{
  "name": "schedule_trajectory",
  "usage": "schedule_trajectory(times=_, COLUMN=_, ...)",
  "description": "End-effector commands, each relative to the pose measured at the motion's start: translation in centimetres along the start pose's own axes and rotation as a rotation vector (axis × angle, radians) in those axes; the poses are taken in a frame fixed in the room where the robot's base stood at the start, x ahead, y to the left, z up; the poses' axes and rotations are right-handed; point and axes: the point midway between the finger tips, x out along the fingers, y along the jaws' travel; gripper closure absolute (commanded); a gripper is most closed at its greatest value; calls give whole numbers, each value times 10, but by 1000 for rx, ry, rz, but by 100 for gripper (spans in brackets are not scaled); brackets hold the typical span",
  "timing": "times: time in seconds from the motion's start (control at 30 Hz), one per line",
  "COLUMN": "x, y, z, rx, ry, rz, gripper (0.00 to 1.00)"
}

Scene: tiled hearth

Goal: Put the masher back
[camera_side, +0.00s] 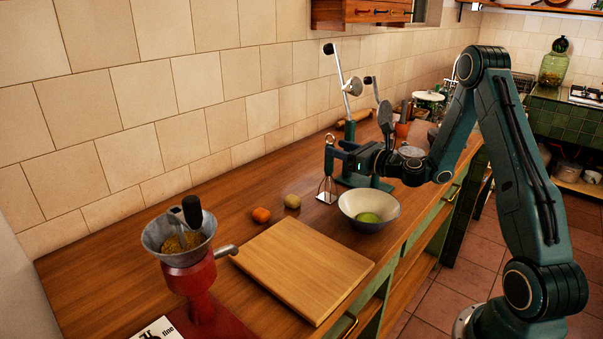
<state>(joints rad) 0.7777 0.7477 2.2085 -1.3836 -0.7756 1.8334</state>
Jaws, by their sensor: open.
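The masher (327,190) is upright, with a shiny metal wire head low beside the bowl. Its upper part is at my gripper's jaws and is hard to separate from them. I cannot tell whether its head rests on the counter. My gripper (332,156) is open, pointing left, around or right beside the masher's top; the view does not settle which. A pale bowl (352,208) with a green round thing (369,218) inside stands just right of the masher. No holder for the masher can be made out.
A lever press (349,95) stands behind my gripper, partly hidden. A wooden board (300,268), an orange fruit (261,215) and a tan round item (292,201) lie on the counter (225,220). A red grinder (190,280) stands front left. Pots crowd the counter's far end.

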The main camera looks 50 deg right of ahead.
Motion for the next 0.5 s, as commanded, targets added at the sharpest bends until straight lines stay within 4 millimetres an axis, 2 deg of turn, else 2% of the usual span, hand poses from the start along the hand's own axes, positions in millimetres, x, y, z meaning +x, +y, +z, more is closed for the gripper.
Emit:
schedule_trajectory(times=0.2, x=-16, y=0, z=0, rx=2, ry=0, rz=-1, gripper=56)
schedule_trajectory(times=0.5, x=-18, y=0, z=0, rx=0, ry=-1, rz=-1, gripper=56)
